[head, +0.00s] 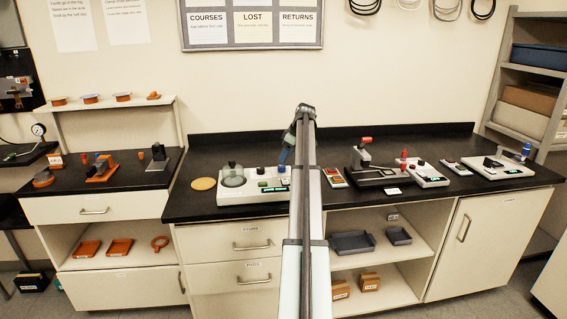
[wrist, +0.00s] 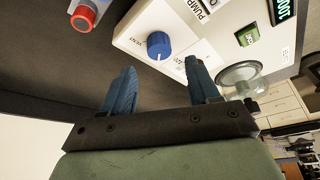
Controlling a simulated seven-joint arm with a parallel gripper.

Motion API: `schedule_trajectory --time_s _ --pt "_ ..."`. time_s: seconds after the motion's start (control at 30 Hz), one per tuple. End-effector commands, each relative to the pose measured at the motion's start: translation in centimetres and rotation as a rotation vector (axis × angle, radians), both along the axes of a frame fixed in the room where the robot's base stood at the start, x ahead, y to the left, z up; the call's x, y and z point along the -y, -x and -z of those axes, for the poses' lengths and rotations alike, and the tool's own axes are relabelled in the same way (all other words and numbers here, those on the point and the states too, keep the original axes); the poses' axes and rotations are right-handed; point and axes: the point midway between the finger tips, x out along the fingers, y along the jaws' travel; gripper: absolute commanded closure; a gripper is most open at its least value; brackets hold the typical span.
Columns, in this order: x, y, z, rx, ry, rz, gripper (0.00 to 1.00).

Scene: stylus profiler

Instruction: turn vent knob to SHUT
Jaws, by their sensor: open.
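The vent knob (wrist: 159,45) is a round blue knob on the white pump unit (wrist: 135,32), with a VENT label beside it. Its setting is too small to read. My gripper (wrist: 161,68) is open and empty, its two blue fingers spread on either side of the knob's line in the wrist view. The knob sits beyond the fingertips, with no visible contact.
A clear glass dome (head: 233,174) stands on the unit's left part. A green switch (wrist: 247,36) and a lit display are near the knob. A stage instrument (head: 364,160) stands farther right on the black bench.

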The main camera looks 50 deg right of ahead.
Motion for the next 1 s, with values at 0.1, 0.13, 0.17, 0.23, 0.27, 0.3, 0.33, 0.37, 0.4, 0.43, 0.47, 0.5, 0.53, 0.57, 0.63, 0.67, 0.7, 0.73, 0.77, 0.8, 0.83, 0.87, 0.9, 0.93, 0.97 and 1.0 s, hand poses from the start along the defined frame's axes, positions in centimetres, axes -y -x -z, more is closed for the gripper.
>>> schedule_trajectory --time_s 0.1,0.13,0.17,0.23,0.27,0.3,0.33,0.37,0.4,0.43,0.47,0.5,0.53,0.57,0.63,0.67,0.7,0.73,0.77,0.8,0.83,0.87,0.9,0.93,0.97,1.0 --pt "0.3 0.9 -2.4 0.001 0.002 0.001 0.4" --pt "0.3 1.2 -2.9 0.001 0.001 0.002 0.4" --pt "0.4 1.4 -3.3 0.0 0.001 0.002 0.4" --pt "0.5 1.8 -4.4 0.001 0.001 0.002 0.4" --pt "0.5 2.0 -4.9 0.001 0.002 0.001 0.4" --pt "0.5 2.2 -5.4 0.0 0.001 0.0 0.4" --pt "0.5 2.3 -5.7 0.0 0.001 0.0 0.4" --pt "0.6 2.5 -6.0 0.0 0.001 0.0 0.4" --pt "0.6 2.6 -6.4 0.0 0.001 0.0 0.4" --pt "0.6 2.7 -6.6 0.0 0.001 0.0 0.4" --pt "0.6 2.8 -6.8 0.0 0.001 0.0 0.4" --pt "0.6 2.9 -7.1 0.0 0.001 0.0 0.4" --pt "0.6 3.0 -7.2 0.0 0.001 0.0 0.4" --pt "0.6 3.0 -7.4 0.0 0.0 0.0 0.4" --pt "0.6 3.1 -7.6 0.0 0.0 0.0 0.4" --pt "0.6 3.1 -7.6 0.0 0.0 0.0 0.4" --pt "0.6 3.1 -7.6 0.0 0.0 0.0 0.4" --pt "0.6 3.1 -7.6 0.0 0.0 0.0 0.4" --pt "0.6 3.1 -7.6 0.0 0.0 0.0 0.4" --pt "0.6 3.1 -7.6 0.0 0.0 0.0 0.4" --pt "0.6 3.1 -7.6 0.0 0.0 0.0 0.4" --pt "0.6 3.1 -7.6 0.0 0.0 0.0 0.4" --pt "0.6 3.1 -7.6 0.0 0.0 0.0 0.4" --pt "0.6 3.1 -7.6 0.0 0.0 0.0 0.4" --pt "0.6 3.1 -7.6 0.0 0.0 0.0 0.4" --pt "0.6 3.1 -7.6 0.0 0.0 0.0 0.4"
